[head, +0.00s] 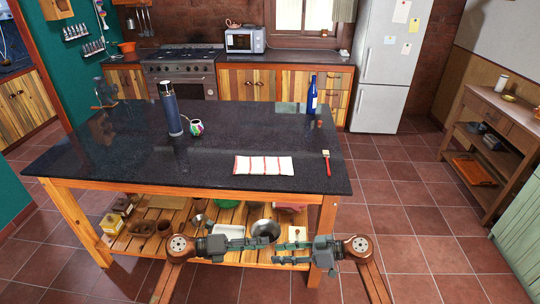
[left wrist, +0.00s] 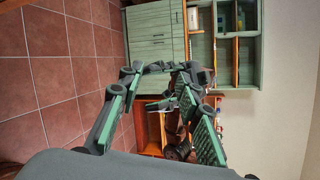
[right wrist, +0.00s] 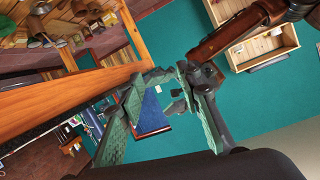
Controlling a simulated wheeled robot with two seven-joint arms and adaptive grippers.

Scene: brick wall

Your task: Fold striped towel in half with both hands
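The striped towel (head: 264,165), white with red stripes, lies flat on the dark island counter (head: 120,165), close to its front edge. My left gripper (head: 268,236) and right gripper (head: 285,252) are in front of the counter, nearer to me than the towel and well apart from it. They point toward each other and lie close together in the head view. In the left wrist view my left gripper's fingers (left wrist: 157,78) are spread and empty. In the right wrist view my right gripper's fingers (right wrist: 163,82) are also spread and empty. Neither wrist view shows the towel.
A red-handled brush (head: 327,163) lies right of the towel. A dark blue flask (head: 171,110), a colourful mug (head: 196,127) and a blue bottle (head: 312,95) stand farther back on the counter. A lower wooden shelf (head: 150,250) holds bowls and pots. Counter left of the towel is clear.

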